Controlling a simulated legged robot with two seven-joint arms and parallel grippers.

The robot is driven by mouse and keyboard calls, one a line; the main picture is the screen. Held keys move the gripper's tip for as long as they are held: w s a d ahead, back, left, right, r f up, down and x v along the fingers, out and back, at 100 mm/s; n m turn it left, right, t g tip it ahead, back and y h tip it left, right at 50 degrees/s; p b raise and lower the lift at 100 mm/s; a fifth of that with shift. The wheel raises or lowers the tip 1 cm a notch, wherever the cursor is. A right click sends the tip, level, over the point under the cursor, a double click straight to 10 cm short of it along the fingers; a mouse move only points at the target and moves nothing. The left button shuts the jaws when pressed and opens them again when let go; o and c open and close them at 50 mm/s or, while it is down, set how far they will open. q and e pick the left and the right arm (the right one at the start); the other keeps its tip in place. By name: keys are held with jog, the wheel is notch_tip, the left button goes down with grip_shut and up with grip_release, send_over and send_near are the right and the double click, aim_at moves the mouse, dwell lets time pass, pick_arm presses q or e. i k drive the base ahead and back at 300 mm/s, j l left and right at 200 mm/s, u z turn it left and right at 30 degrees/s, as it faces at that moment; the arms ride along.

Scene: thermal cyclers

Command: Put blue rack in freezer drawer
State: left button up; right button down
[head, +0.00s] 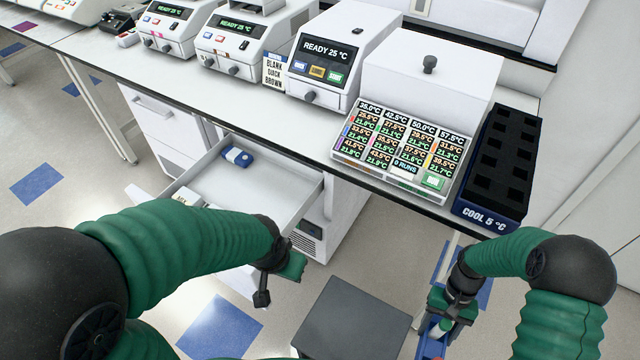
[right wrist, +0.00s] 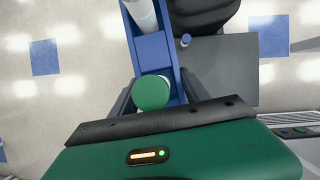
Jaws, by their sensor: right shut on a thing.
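The blue rack (head: 430,347) is at the lower right of the head view, low beside the bench. It carries tubes, one with a green cap (right wrist: 152,92). My right gripper (head: 452,305) is shut on the rack and partly covers it. In the right wrist view the blue rack (right wrist: 155,52) runs up between the fingers, with a white tube near the top. The open white freezer drawer (head: 290,205) is under the bench, left of the rack. My left gripper (head: 277,285) is in front of the drawer; its jaw opening is unclear, and I see nothing held.
A blue item (head: 237,156) lies at the drawer's back, and a pale item (head: 187,195) lies further forward. The bench (head: 255,103) carries several thermal cyclers and a dark cool block (head: 500,165) at its right end. My left forearm covers part of the drawer.

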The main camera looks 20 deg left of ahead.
aim_at(240, 202)
jog(key=k+j, duration=0.25)
jog(key=k+j+u, duration=0.15)
jog(key=j, duration=0.25)
jog(key=k+j, duration=0.25)
jog(key=j+u, duration=0.05)
